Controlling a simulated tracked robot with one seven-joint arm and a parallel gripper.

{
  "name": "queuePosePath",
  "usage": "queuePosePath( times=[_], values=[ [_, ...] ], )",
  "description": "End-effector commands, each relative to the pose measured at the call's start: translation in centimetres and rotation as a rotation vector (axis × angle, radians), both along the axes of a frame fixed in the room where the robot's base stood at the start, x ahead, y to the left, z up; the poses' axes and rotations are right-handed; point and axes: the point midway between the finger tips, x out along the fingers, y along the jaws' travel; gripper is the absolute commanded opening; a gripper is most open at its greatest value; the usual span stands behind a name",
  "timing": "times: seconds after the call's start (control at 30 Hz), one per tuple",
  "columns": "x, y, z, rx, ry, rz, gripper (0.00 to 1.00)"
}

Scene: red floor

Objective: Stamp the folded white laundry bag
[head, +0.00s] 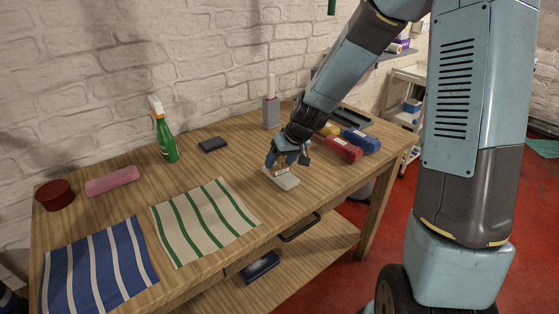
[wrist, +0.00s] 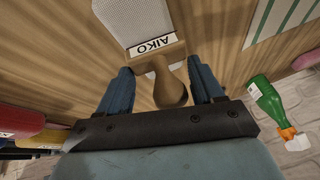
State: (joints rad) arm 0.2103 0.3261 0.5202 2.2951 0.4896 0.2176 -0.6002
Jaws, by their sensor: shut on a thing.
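A wooden stamp with a rounded handle and a block labelled AIKO shows in the wrist view (wrist: 168,88). My gripper (wrist: 160,68) has a finger on each side of the handle and is shut on the stamp. A white, finely textured flat thing, which looks like the folded white laundry bag (wrist: 138,18), lies at the block's far edge in the wrist view. In the head view the bag (head: 289,183) lies on the table under my gripper (head: 282,166). I cannot tell whether the stamp's face touches the bag.
A green-striped cloth (head: 204,220) and a blue-striped cloth (head: 98,266) lie left on the wooden table (head: 135,200). A green spray bottle (head: 166,140) and a grey holder (head: 271,112) stand behind. Red (head: 342,150), blue (head: 362,140) and yellow (head: 330,129) items lie close at right.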

Motion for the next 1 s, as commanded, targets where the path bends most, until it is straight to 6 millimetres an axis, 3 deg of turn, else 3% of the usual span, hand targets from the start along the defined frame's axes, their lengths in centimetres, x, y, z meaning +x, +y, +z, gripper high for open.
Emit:
queuePosePath(
  times=[0.27, 1.0],
  values=[
    [-0.1, -0.1, 0.4, 0.000, 0.003, 0.000, 0.47],
    [0.0, 0.0, 5.2, 0.000, 0.000, 0.000, 0.47]
  ],
)
